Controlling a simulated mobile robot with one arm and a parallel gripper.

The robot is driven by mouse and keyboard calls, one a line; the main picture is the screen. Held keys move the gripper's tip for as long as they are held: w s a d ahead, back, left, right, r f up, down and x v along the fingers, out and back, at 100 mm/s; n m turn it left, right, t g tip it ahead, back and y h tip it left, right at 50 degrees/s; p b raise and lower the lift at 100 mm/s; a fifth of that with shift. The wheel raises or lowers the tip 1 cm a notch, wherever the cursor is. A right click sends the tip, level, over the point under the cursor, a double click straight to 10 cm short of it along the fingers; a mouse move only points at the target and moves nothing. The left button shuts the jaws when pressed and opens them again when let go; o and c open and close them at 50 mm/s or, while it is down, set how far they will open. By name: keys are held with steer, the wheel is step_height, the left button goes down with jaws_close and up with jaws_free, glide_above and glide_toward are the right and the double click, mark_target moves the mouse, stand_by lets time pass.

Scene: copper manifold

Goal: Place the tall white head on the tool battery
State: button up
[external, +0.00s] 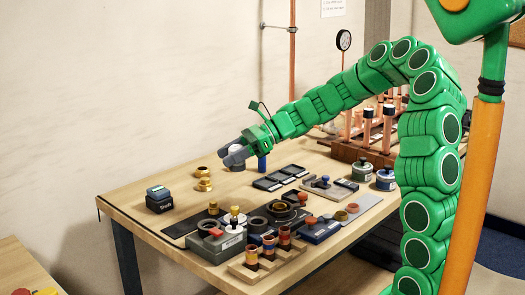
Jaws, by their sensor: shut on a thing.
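The tool battery (160,205) is a small dark block with a teal-edged top, standing at the left of the wooden bench. My gripper (230,157) is over the back of the bench, to the right of the battery and higher in the picture. It is shut on a pale rounded thing (237,148), which looks like the tall white head. The dark fingers hide much of it, and its full shape is too small to tell. The held thing is apart from the battery.
Brass fittings (203,179) stand between the battery and my gripper. A blue upright piece (262,163) is just right of the gripper. Grey tool cases (215,243) and a wooden rack (266,262) crowd the front. Bare bench (130,205) lies left of the battery.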

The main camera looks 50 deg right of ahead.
steer(key=w+a+r, duration=0.5)
steer(key=w+a, duration=0.2)
steer(key=a, duration=0.3)
glide_above(152, 190)
steer(key=shift+s+f, duration=0.15)
steer(key=shift+f, duration=2.3)
steer(key=shift+s+f, duration=0.15)
steer(key=shift+f, duration=2.25)
steer(key=shift+w+f, duration=0.2)
steer(key=shift+f, duration=0.05)
step_height(152, 190, down, 3)
steer(key=shift+f, duration=0.15)
steer(key=o, duration=1.1)
